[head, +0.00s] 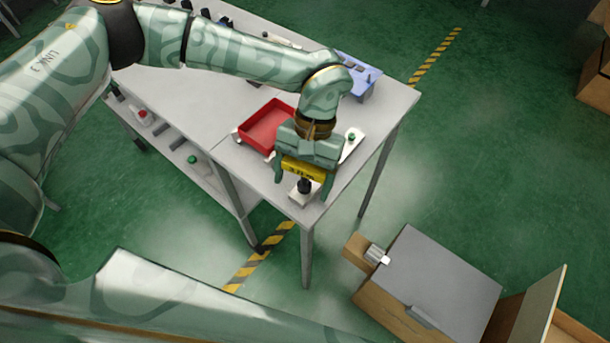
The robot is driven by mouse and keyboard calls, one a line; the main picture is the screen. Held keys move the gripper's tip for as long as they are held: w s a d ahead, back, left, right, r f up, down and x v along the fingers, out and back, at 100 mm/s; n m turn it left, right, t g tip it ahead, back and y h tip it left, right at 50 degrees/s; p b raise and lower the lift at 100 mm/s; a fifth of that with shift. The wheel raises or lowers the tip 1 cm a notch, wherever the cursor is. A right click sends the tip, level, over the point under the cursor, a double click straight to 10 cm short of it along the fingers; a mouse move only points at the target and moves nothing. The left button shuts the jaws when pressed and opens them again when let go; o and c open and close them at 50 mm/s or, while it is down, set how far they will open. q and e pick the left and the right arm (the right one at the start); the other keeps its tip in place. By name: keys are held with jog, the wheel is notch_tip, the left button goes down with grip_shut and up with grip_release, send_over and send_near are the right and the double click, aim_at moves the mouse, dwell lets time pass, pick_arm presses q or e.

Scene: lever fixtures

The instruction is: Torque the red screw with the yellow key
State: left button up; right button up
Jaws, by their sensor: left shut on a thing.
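My left gripper (304,182) reaches down over the table's near right corner. It is shut on the yellow key (303,168), a yellow piece with dark marks between its fingers. A black knob-like part (305,186) shows just below the key, above a small white plate (297,197). Whether the black part belongs to the key or to the plate, and whether they touch, I cannot tell. The red screw is not visible; it may be hidden under the gripper. My right gripper is out of view.
A red tray (243,137) lies left of the gripper. A white plate with a green-topped piece (352,137) is to its right. A blue box (363,90) sits farther back on the grey table (196,112). A wooden cabinet (440,272) stands on the floor at right.

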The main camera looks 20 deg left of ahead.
pick_arm(q)
jog(key=m+y, duration=0.1)
jog(key=m, duration=0.2)
jog(key=shift+a, duration=0.1)
jog(key=shift+r, duration=0.1)
jog(key=shift+r+p, duration=0.45)
jog(key=shift+r, duration=0.35)
jog(key=shift+f, duration=0.1)
